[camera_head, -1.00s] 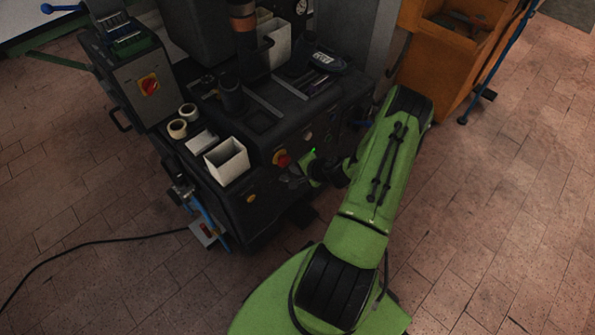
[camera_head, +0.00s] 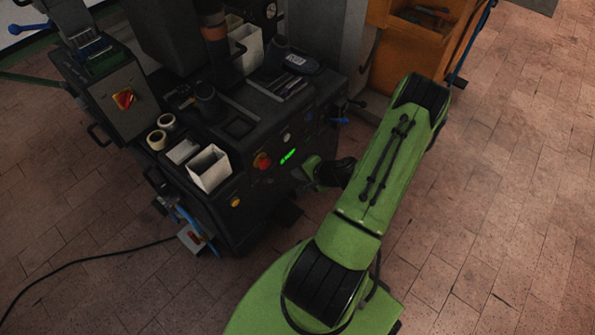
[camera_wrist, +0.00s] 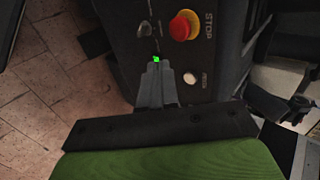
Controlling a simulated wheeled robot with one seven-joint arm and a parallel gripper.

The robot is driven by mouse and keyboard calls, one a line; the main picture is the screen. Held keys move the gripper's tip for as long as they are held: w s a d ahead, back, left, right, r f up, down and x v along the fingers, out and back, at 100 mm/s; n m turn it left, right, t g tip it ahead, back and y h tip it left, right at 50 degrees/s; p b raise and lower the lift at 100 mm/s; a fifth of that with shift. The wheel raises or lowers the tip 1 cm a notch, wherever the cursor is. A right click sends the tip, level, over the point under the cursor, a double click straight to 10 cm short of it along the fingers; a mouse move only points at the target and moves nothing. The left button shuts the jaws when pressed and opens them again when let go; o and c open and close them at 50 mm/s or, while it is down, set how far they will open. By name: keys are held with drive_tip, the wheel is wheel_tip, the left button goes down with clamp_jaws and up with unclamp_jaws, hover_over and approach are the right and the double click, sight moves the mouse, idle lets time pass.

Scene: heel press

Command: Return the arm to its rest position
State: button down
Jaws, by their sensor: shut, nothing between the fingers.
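My green arm reaches up the right side of the head view and bends back toward the front of the dark heel press (camera_head: 250,130). My gripper (camera_head: 300,175) is small and dark there, in front of the press's control panel and apart from the arm's forearm. In the wrist view my gripper (camera_wrist: 157,68) is shut and empty, its grey fingers together. The fingers point toward the panel; a small green light shows just beyond the tips. The gap to the panel is hard to judge.
A red stop button (camera_wrist: 183,25) and a white button (camera_wrist: 190,79) sit on the panel. A white open box (camera_head: 209,168) stands on the press's left edge. An orange cabinet (camera_head: 415,45) is behind the arm. Tiled floor at right is clear.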

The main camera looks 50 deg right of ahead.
drive_tip(key=w+a+r+n+g+p, duration=0.1)
drive_tip(key=a+r+n+p, duration=0.1)
drive_tip(key=a+r+n, duration=0.45)
drive_tip(key=w+a+r+n+g+y+p, duration=0.1)
drive_tip(key=a+r+n+g+p, duration=0.15)
drive_tip(key=r, duration=0.75)
drive_tip(key=w+a+r+n+g+p, duration=0.1)
drive_tip(key=w+a+r+n+p, duration=0.15)
drive_tip(key=a+r, duration=0.45)
drive_tip(key=s+a+r+n+p, duration=0.2)
drive_tip(key=s+a+r+n, duration=0.1)
drive_tip(key=s+r, duration=0.4)
drive_tip(key=s+a+r+n+h+p, duration=0.1)
drive_tip(key=s+a+r, duration=0.4)
drive_tip(key=r, duration=0.8)
drive_tip(key=s+n+p, duration=0.1)
drive_tip(key=s+n, duration=0.1)
drive_tip(key=s, duration=0.1)
drive_tip(key=shift+a+r+t+p, duration=0.15)
drive_tip(key=shift+a+t+p, duration=0.15)
drive_tip(key=shift+t, duration=0.05)
